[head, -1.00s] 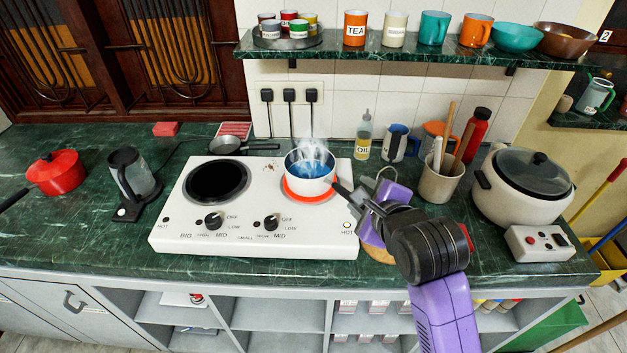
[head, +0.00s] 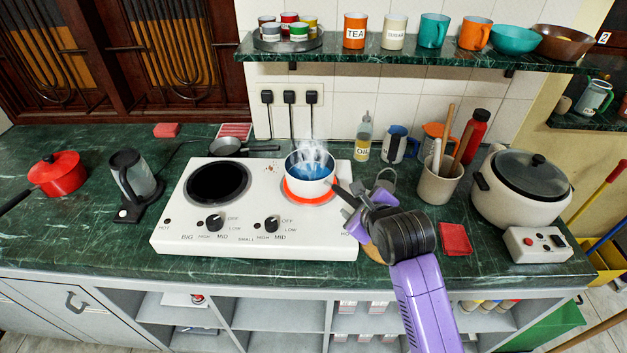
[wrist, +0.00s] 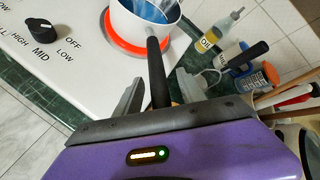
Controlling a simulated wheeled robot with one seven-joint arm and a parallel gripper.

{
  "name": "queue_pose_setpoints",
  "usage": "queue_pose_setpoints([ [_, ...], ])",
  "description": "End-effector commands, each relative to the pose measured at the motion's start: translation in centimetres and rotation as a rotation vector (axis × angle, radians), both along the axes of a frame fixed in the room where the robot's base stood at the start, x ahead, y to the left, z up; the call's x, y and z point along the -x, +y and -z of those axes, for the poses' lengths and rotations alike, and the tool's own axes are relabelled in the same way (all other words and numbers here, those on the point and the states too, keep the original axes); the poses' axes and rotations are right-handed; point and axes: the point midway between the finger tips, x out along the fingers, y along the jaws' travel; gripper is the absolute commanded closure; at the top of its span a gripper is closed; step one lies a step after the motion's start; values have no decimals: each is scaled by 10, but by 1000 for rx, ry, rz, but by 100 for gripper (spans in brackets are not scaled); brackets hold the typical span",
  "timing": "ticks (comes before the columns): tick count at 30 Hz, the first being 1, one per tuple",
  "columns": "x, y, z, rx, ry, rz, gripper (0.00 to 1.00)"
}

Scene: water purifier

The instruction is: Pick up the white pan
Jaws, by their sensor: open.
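The white pan (head: 310,176) stands upright on the red-glowing right burner (head: 291,193) of the white stove. It holds blue liquid and steam rises from it. Its black handle points right and towards the front, to my gripper (head: 357,207). In the wrist view the white pan (wrist: 143,22) is at the top and its black handle (wrist: 157,70) runs down between the two grey fingers of my gripper (wrist: 159,90). The fingers are open, one on each side of the handle, with gaps between. The handle's end is hidden behind the gripper body.
The left burner (head: 217,183) is empty. An oil bottle (head: 364,137), a blue-and-white jug (head: 398,143) and a utensil pot (head: 440,180) stand behind and right of my gripper. A rice cooker (head: 524,185) is farther right. A red cloth (head: 455,239) lies on the counter.

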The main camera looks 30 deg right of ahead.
Motion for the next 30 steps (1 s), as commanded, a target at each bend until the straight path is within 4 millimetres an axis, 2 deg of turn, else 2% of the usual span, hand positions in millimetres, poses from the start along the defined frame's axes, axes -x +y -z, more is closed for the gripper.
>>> queue_pose_setpoints([
  [8,-3,-1,3,1,0,-1,53],
  [11,-3,-1,3,1,0,-1,69],
  [15,-3,-1,3,1,0,-1,97],
  [16,-3,-1,3,1,-1,-1,100],
  [30,-4,-1,-1,2,-6,-1,100],
])
